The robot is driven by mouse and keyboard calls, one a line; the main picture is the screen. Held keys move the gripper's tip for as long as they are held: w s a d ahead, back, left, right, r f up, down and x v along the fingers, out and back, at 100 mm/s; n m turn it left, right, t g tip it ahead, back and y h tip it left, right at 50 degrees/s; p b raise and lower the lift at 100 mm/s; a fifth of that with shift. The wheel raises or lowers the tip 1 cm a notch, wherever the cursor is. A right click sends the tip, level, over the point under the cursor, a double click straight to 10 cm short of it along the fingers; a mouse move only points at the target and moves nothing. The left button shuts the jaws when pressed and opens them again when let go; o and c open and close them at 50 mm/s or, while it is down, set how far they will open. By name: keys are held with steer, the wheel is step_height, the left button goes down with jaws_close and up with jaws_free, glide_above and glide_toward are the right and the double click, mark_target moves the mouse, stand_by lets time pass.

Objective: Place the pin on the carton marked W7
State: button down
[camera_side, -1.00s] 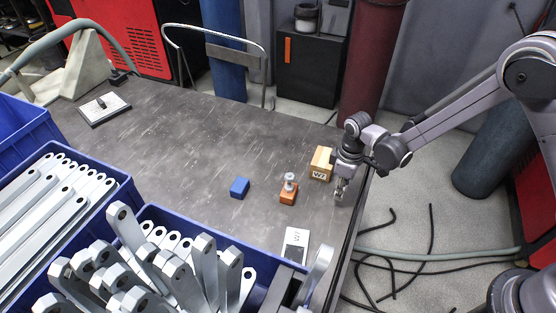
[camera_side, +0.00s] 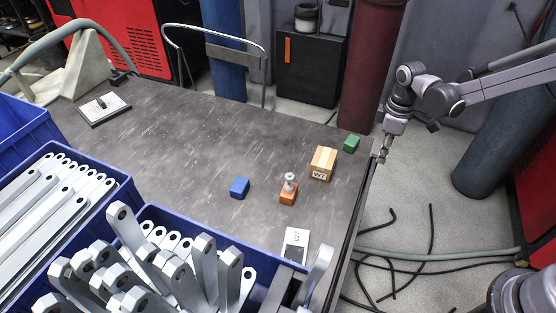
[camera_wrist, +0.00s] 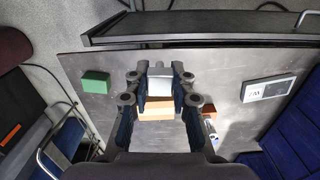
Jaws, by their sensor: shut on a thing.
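The carton marked W7 (camera_side: 322,164) is a tan block near the right edge of the table; it shows below my fingers in the wrist view (camera_wrist: 155,109). In the wrist view my gripper (camera_wrist: 160,82) is shut on a pale grey piece (camera_wrist: 160,86). Its full shape is hidden by the fingers.
A green block (camera_side: 351,143) lies behind the carton and a blue block (camera_side: 239,187) to the left. A white card (camera_side: 295,244) lies at the front right. Blue bins (camera_side: 127,190) of galvanized brackets fill the front left. The table's middle is clear.

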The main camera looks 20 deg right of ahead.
steer(key=w+r, duration=0.4)
steer(key=w, duration=0.4)
glide_above(325, 157)
steer(key=shift+n, duration=0.3)
step_height(325, 157, down, 6)
steer(key=shift+f, duration=2.15)
steer(key=shift+f, duration=0.1)
steer(key=c, duration=1.1)
jaws_free()
steer(key=shift+c, duration=0.2)
